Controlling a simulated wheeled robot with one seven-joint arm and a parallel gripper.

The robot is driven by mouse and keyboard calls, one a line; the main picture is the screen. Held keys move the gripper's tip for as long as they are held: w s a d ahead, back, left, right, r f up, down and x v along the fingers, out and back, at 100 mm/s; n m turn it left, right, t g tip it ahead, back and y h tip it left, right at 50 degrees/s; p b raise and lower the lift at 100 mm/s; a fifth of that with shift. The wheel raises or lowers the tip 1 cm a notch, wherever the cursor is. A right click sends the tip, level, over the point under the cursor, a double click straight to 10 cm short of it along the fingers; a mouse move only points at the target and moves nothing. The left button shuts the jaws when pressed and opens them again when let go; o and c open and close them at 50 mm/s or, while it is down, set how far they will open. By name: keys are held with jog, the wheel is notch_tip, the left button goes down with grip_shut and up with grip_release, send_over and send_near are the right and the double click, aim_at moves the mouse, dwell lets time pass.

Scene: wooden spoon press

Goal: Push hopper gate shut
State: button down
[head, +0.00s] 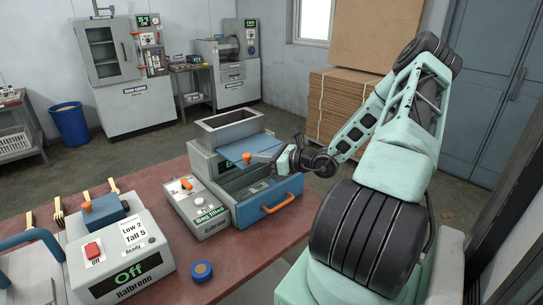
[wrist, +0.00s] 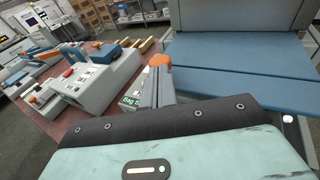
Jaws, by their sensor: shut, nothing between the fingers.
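The grey open-topped hopper (head: 229,126) sits on top of the bag filler (head: 238,180). Its blue gate plate (head: 235,150) sticks out at the front, under the hopper. In the wrist view the blue plate (wrist: 235,55) fills the right side, below a grey wall. My gripper (head: 252,158) is shut and empty, with its orange tips in front of the gate's outer edge. In the wrist view the shut fingers (wrist: 160,62) are just left of the blue plate. I cannot tell whether they touch it.
The filler's lower tray has an orange handle (head: 278,203). A control box (head: 197,207) with an orange lever stands left of the filler. A grey "Off" machine (head: 120,257) and a blue tape roll (head: 202,271) are on the red table (head: 165,240).

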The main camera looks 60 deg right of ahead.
aim_at(240, 153)
jog(key=shift+w, duration=0.25)
jog(key=w, duration=0.3)
jog(key=w+d, duration=0.1)
jog(key=w, duration=0.2)
jog(key=w+d+b, duration=0.1)
jog(key=w, duration=0.3)
jog(key=shift+d+f, duration=0.15)
jog(key=shift+w+d, duration=0.1)
jog(key=shift+w, duration=0.2)
jog(key=shift+r, duration=0.25)
jog(key=shift+w+r, duration=0.1)
